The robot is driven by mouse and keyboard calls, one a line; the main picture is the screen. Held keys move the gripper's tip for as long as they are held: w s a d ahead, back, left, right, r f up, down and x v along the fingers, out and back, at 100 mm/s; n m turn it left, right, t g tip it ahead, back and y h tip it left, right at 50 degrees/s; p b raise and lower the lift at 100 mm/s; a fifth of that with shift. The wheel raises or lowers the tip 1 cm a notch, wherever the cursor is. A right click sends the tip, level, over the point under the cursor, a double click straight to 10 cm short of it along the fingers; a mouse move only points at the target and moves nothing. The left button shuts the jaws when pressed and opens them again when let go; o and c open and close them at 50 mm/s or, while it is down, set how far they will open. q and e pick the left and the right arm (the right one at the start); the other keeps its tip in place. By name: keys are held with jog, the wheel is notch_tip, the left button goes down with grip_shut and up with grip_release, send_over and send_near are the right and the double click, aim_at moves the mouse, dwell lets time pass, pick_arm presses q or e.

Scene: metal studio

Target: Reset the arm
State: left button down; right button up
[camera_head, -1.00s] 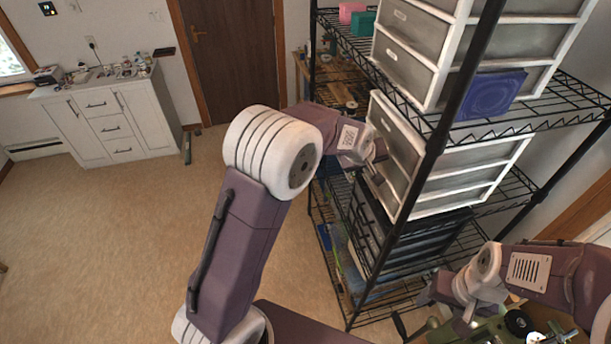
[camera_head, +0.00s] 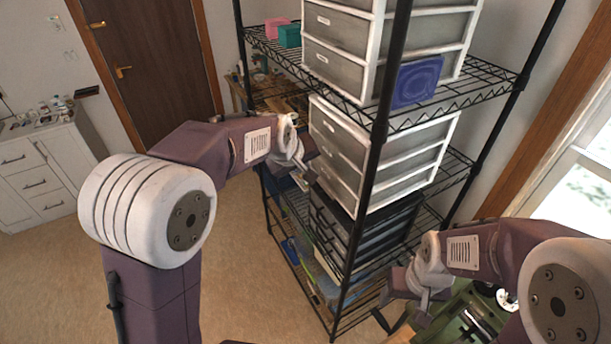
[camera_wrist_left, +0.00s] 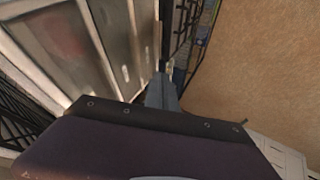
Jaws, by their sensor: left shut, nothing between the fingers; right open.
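My left arm comes in from the left in the head view, with its gripper (camera_head: 301,178) in front of the left side of the white drawer unit (camera_head: 345,150) on the wire shelf. The left gripper is shut and empty. In the left wrist view its fingers (camera_wrist_left: 162,92) point along the drawer fronts (camera_wrist_left: 110,45), close beside them; I cannot tell whether they touch. My right gripper (camera_head: 420,306) is open and empty at the lower right, in front of the lower part of the rack and beside a green machine (camera_head: 462,318).
A black wire rack (camera_head: 377,110) holds several drawer units, a blue box (camera_head: 416,82) and a teal box (camera_head: 289,36). Its post stands between my arms. A white cabinet (camera_head: 40,170) and a brown door (camera_head: 150,65) are behind. Open floor (camera_head: 240,250) lies left of the rack.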

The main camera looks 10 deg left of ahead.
pick_arm(q)
jog(key=s+a+f+g+b, duration=0.1)
jog(key=s+a+f+b, duration=0.25)
jog(key=f, duration=0.25)
jog(key=s+a+f+g+y+b, duration=0.1)
jog(key=s+a+f+b, duration=0.15)
jog(key=f+b, duration=0.2)
jog(key=s+a+f+b, duration=0.2)
jog(key=s+f+b, duration=0.2)
jog(key=f, duration=0.3)
jog(key=s+a+f+m+g+b, duration=0.1)
jog(key=s+f+m+g, duration=0.3)
jog(key=s+f, duration=0.7)
jog(key=s+a+m, duration=0.1)
jog(key=s, duration=0.3)
jog(key=shift+s+a+f+m+y, duration=0.2)
jog(key=shift+f+m+y, duration=0.1)
jog(key=shift+m+y, duration=0.1)
